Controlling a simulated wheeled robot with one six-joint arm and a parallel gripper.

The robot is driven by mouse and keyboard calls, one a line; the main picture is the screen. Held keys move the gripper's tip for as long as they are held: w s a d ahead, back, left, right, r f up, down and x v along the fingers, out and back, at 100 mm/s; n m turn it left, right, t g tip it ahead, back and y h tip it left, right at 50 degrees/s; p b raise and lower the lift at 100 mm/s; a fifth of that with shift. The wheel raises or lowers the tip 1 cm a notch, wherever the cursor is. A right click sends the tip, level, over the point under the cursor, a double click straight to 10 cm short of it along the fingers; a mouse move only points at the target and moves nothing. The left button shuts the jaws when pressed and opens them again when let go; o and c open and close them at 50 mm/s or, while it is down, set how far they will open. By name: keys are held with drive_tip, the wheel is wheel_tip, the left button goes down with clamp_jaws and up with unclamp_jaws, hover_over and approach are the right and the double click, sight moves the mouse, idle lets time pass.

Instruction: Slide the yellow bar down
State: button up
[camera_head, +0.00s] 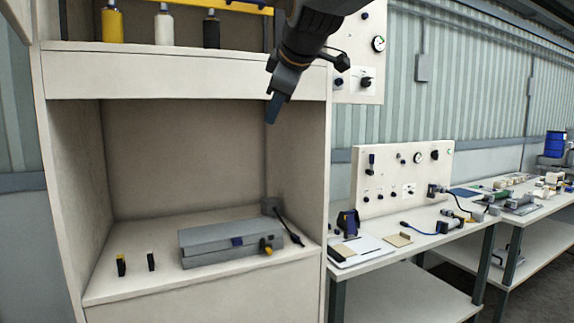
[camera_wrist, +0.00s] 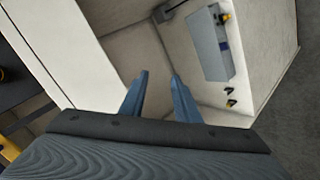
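The yellow bar (camera_head: 236,6) runs across the upper shelf opening at the top edge of the head view, above several bottles. Only part of it shows, and its middle is cut off by the frame. A yellow piece (camera_wrist: 9,151) at the lower left of the wrist view looks like part of it. My gripper (camera_head: 274,109) hangs in front of the cabinet, below and right of the bar's visible part, pointing down. In the wrist view its two blue fingers (camera_wrist: 159,76) are apart with nothing between them. It is not touching the bar.
Yellow, white and black bottles (camera_head: 163,26) stand on the upper shelf. The cabinet's front board (camera_head: 180,75) lies below them. The lower compartment holds a grey case (camera_head: 215,245) and small yellow-black items. A workbench (camera_head: 400,235) with a gauge panel stands right.

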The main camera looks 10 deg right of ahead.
wheel_tip(320, 180, down, 13)
drive_tip(key=s+d+m+g, duration=0.1)
drive_tip(key=d+m, duration=0.1)
drive_tip(key=m, duration=0.1)
drive_tip(key=shift+s+d+f+g+h, duration=0.15)
drive_tip(key=shift+d+g+h, duration=0.2)
drive_tip(key=shift+g+h, duration=0.05)
